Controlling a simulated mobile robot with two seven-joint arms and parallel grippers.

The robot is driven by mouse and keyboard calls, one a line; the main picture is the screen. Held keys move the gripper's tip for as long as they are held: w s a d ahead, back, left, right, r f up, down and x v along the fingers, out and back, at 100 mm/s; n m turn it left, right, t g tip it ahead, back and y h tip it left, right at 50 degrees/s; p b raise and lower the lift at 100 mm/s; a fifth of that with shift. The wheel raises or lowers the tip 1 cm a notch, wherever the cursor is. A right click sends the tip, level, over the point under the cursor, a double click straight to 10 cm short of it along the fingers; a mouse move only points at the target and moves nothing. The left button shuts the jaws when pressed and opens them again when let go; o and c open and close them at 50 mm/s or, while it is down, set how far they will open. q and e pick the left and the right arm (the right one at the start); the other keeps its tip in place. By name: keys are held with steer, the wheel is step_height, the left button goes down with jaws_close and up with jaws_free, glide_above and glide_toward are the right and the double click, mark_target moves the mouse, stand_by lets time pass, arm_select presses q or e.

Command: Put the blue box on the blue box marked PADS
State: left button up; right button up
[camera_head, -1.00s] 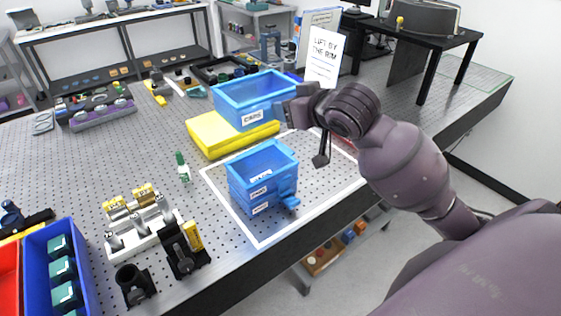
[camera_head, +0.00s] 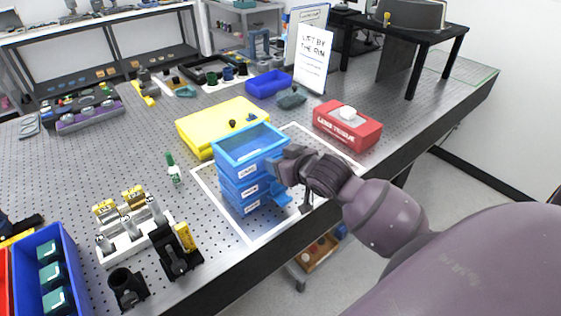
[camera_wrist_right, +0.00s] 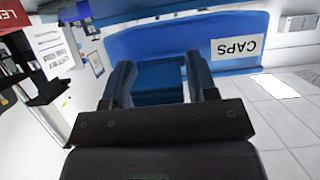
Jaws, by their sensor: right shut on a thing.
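The blue box marked CAPS (camera_head: 231,156) is held at its right side by my right gripper (camera_head: 281,167). In the right wrist view the fingers (camera_wrist_right: 165,78) are shut on a blue part at the wall of this box (camera_wrist_right: 134,42), with its CAPS label upside down. The box is upright and lines up over a stack of two similar blue boxes (camera_head: 229,187). It touches them or hovers just above; I cannot tell which. The labels on the stack are too small to read, so PADS is not legible. My left gripper is not in view.
The stack stands inside a white outline (camera_head: 212,205) on the perforated table. A yellow case (camera_head: 200,130) lies close behind. A red tissue box (camera_head: 347,126) and a standing sign (camera_head: 312,62) are behind to the right. A small green-capped bottle (camera_head: 172,168) stands left.

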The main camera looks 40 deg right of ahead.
steer(key=shift+f, duration=0.35)
steer(key=o, duration=1)
steer(key=shift+f, duration=0.1)
steer(key=shift+o, duration=0.2)
steer(key=a+b+v, duration=0.1)
steer(key=v, duration=1)
steer(key=s+a+f, duration=0.1)
steer(key=s+f, duration=0.2)
steer(key=f, duration=0.5)
steer(key=s+a+f+g, duration=0.1)
steer(key=s+f, duration=0.3)
steer(key=f, duration=0.5)
steer(key=s+a+f+g+h, duration=0.1)
steer(key=s+a+f, duration=0.1)
steer(key=f, duration=0.7)
steer(key=shift+s, duration=0.85)
steer(key=shift+a+f, duration=0.1)
steer(key=shift+f, duration=0.15)
